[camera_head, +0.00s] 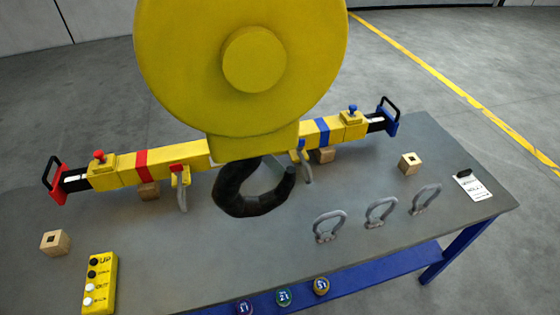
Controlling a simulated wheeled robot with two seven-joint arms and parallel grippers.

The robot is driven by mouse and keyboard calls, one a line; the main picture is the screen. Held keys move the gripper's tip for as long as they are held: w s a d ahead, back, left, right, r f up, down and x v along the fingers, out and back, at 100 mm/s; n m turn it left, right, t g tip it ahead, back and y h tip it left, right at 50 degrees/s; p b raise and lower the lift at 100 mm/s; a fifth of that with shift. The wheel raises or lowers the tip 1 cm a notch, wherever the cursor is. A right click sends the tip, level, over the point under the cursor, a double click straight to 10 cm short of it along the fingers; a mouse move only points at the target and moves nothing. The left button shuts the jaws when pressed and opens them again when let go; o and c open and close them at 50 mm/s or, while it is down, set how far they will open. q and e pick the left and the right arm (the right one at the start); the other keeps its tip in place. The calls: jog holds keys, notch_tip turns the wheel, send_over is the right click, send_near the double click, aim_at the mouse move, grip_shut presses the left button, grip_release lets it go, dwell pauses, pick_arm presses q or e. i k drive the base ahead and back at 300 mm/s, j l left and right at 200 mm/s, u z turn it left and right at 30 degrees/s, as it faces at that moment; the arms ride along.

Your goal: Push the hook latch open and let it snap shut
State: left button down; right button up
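A large yellow hook block (170,75) hangs at the top centre, with a black hook (250,208) below it. The hook's opening faces up and to the right, and its tip is on the right. A small grey piece that looks like the hook latch (277,164) lies across the hook's mouth, near the tip. It looks shut, but it is small and partly hard to make out. Neither of my grippers is in view, and nothing of mine is seen touching the hook or the latch.
A yellow lifting beam (190,155) with red and blue bands lies behind the hook on the grey table (390,255). Several grey shackles (380,212) stand at right. A yellow button pendant (100,283), wooden blocks (55,242) and a white tag (474,187) lie around.

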aim_at(271, 160)
jog(key=u, duration=1.55)
jog(key=k, duration=0.9)
